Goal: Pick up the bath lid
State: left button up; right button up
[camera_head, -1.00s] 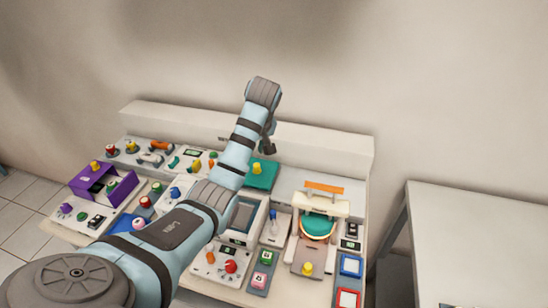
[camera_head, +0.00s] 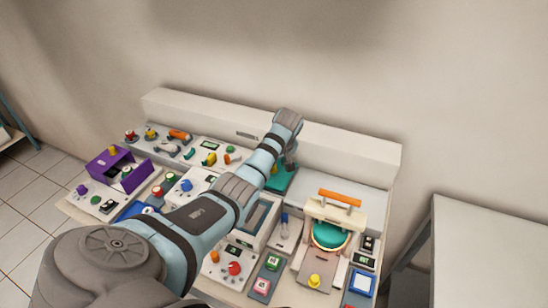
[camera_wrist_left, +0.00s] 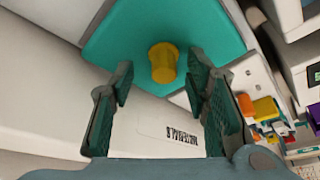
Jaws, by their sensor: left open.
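The bath lid is a teal slab (camera_head: 280,181) at the back middle of the bench in the head view, partly covered by my left arm. In the left wrist view the teal lid (camera_wrist_left: 210,22) fills the top middle, with a yellow knob (camera_wrist_left: 163,62) standing on it. My left gripper (camera_head: 290,161) is above the lid in the head view. In the left wrist view its two fingers (camera_wrist_left: 160,84) are spread wide and empty, one on each side of the knob, with no visible contact. My right gripper is not in view.
The bench holds several devices: a purple box (camera_head: 101,170) at left, a cream press with an orange handle (camera_head: 340,198) at right, and blue-framed and green-button panels in front. A raised back ledge (camera_head: 345,145) runs behind. A white table (camera_head: 490,240) stands at right.

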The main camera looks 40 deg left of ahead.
pick_arm(q)
jog(key=shift+a+f, duration=0.15)
jog(key=shift+f, duration=0.25)
jog(key=shift+s+r, duration=0.2)
jog(key=shift+s, duration=0.05)
jog(key=shift+w, duration=0.1)
grip_shut()
